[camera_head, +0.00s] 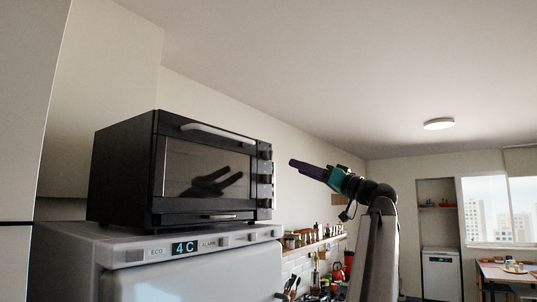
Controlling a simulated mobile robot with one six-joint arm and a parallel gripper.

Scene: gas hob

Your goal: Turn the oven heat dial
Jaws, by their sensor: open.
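A black countertop oven (122,170) stands on top of a white fridge. Its glass door (205,170) is shut, with a pale handle (218,132) along the top. A column of dark dials runs down the right edge of its front: an upper dial (266,153), a middle dial (266,179) and a lower dial (266,203). I cannot read their markings, so I cannot tell which sets the heat. My gripper (293,163) is open and empty. It points left toward the dials, to the right of the oven in the picture, and does not appear to touch it.
The fridge (200,275) has a panel reading 4C. Behind my arm, a wall shelf (318,243) holds jars, with utensils below it. A window (497,212) and table (508,272) are at far right. The space above my gripper is clear.

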